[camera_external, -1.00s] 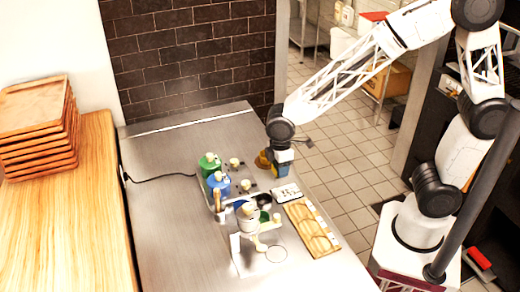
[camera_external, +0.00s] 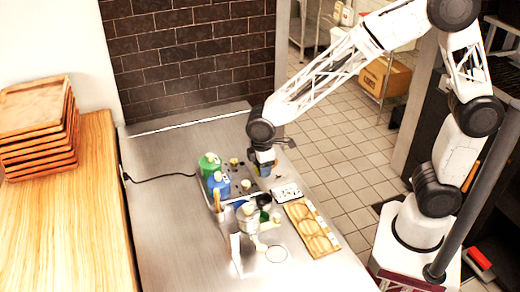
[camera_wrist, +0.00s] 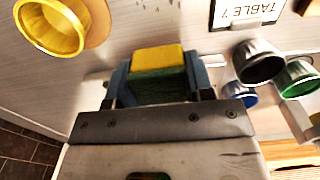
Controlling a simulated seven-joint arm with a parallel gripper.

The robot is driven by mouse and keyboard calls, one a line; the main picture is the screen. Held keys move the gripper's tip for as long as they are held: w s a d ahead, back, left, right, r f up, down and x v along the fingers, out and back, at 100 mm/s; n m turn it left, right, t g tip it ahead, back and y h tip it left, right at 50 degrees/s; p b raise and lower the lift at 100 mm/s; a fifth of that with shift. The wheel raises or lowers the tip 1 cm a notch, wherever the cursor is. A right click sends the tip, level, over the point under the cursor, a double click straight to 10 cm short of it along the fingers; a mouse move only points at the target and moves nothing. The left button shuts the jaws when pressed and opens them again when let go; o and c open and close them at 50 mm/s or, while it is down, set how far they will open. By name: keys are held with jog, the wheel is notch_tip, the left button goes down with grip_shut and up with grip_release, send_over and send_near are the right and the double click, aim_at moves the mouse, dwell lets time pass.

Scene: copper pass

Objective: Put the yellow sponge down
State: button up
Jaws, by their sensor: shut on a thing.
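The yellow sponge (camera_wrist: 158,60) has a yellow face and a dark green side. In the wrist view it sits between the two blue-grey fingers of my gripper (camera_wrist: 160,78), which is shut on it. In the external view my gripper (camera_external: 264,170) is over the steel counter (camera_external: 180,240), behind the row of cups and bottles. The sponge shows there only as a small patch, mostly hidden by the gripper. I cannot tell whether it touches the surface below.
In the wrist view a yellow cup (camera_wrist: 50,27) is at upper left, a dark metal cup (camera_wrist: 257,62) and a green-lined cup (camera_wrist: 298,78) at right. A "TABLE 7" card (camera_wrist: 248,12) is above. Green (camera_external: 210,165) and blue (camera_external: 219,184) bottles and a wooden board (camera_external: 312,228) are near the gripper.

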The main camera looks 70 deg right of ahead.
jog(key=shift+f, duration=1.6)
jog(key=shift+f, duration=0.1)
jog(key=o, duration=1)
notch_tip(320, 180, up, 12)
